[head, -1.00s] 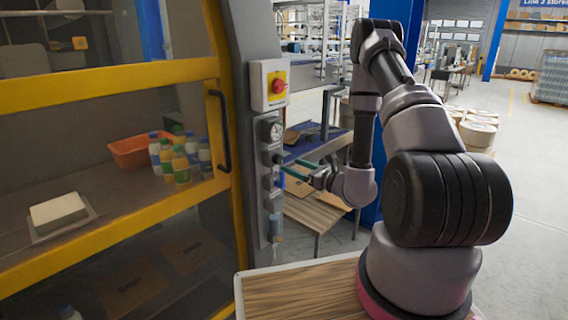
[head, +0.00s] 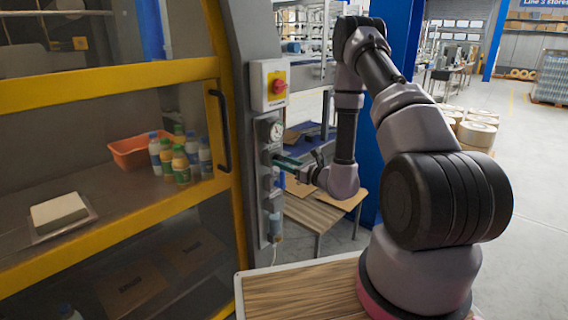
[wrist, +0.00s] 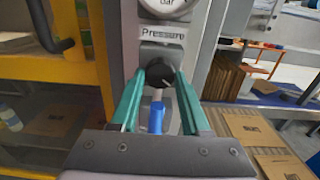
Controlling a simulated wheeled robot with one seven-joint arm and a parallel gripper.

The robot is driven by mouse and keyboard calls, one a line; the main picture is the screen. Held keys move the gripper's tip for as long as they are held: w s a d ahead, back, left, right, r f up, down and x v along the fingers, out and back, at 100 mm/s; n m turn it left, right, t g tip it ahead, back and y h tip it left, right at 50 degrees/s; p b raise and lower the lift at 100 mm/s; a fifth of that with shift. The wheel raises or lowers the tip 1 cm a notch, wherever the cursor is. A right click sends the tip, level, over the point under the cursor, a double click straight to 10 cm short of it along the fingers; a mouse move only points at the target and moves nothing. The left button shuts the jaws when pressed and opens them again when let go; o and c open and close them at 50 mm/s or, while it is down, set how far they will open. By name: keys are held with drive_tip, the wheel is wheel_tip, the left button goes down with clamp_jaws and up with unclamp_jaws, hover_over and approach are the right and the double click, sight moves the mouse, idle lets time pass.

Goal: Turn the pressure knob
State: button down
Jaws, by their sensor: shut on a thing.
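The black pressure knob (wrist: 158,73) sits below a label reading "Pressure" (wrist: 163,33) and a round gauge (wrist: 166,5) in the wrist view. My gripper (wrist: 156,78) has its two green fingers on either side of the knob, shut on it. In the head view my gripper (head: 284,160) reaches the grey panel (head: 264,218) from the right, below the gauge (head: 276,131). There the fingers and hand hide most of the knob. A blue part (wrist: 156,118) shows below the knob, between the fingers.
A red and yellow switch (head: 278,87) is above the gauge. A yellow-framed cabinet with a black handle (head: 221,130) stands left, holding an orange bin (head: 130,153) and several bottles. A table with flat cardboard (head: 305,212) is behind the arm.

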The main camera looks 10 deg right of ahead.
drive_tip(key=shift+m, duration=0.3)
drive_tip(key=m, duration=0.3)
drive_tip(key=shift+m, duration=1.8)
drive_tip(key=shift+s, duration=0.1)
drive_tip(key=shift+c, duration=1.9)
unclamp_jaws()
drive_tip(key=v, duration=1)
drive_tip(key=shift+s+d, duration=0.15)
drive_tip(key=shift+s, duration=0.15)
